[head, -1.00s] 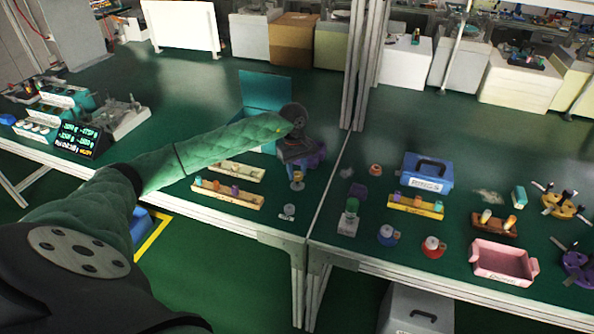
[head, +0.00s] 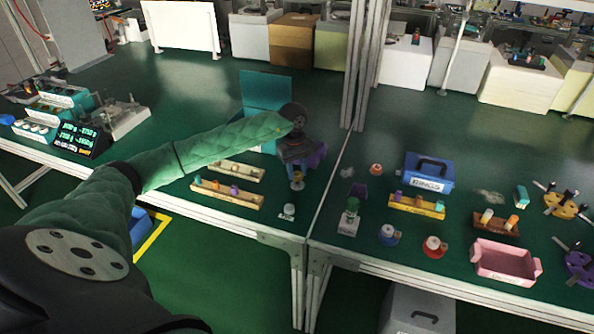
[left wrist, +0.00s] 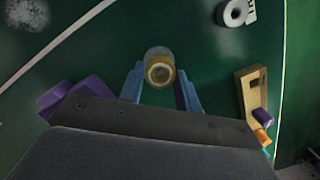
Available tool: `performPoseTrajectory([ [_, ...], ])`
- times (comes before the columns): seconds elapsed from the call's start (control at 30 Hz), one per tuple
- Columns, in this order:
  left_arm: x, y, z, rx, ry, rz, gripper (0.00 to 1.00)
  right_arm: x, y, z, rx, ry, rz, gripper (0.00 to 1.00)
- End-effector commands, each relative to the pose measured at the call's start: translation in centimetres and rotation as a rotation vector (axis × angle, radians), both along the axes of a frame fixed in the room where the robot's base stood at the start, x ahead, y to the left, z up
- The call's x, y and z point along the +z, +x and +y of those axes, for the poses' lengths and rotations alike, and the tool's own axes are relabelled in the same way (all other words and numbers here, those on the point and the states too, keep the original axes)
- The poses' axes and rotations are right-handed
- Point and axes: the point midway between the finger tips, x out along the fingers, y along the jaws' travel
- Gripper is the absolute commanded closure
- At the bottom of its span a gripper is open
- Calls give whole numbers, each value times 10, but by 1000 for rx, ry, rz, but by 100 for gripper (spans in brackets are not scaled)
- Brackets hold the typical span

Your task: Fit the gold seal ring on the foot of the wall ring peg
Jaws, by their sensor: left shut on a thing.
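My left gripper (head: 297,168) is over the front part of the left table, pointing down. In the left wrist view its two blue fingers (left wrist: 160,87) are closed around the gold seal ring (left wrist: 160,75). A pale grey round piece (left wrist: 158,53) shows directly at the ring; I cannot tell whether the ring is around it or above it. In the head view the gold ring (head: 297,177) shows small below the gripper. I cannot make out the wall ring peg for sure. My right gripper is not in view.
A small white piece (head: 289,211) stands near the front edge; wooden racks (head: 228,195) with coloured pegs lie left of the gripper. A purple object (left wrist: 80,97) is close beside the fingers. A metal post (head: 358,65) rises at the right.

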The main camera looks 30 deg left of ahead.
Motion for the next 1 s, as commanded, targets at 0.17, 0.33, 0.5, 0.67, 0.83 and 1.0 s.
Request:
performPoseTrajectory([
  [0.17,-5,0,0,0,0,0,89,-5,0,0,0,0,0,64],
  [0.33,-8,0,0,0,0,-1,89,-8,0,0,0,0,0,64],
  [0.5,-11,0,0,0,0,-1,89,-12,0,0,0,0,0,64],
  [0.67,-15,0,0,0,0,0,89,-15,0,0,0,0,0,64],
  [0.83,-18,0,0,0,0,0,89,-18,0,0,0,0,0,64],
  [1.0,-22,0,0,0,0,0,89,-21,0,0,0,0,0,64],
])
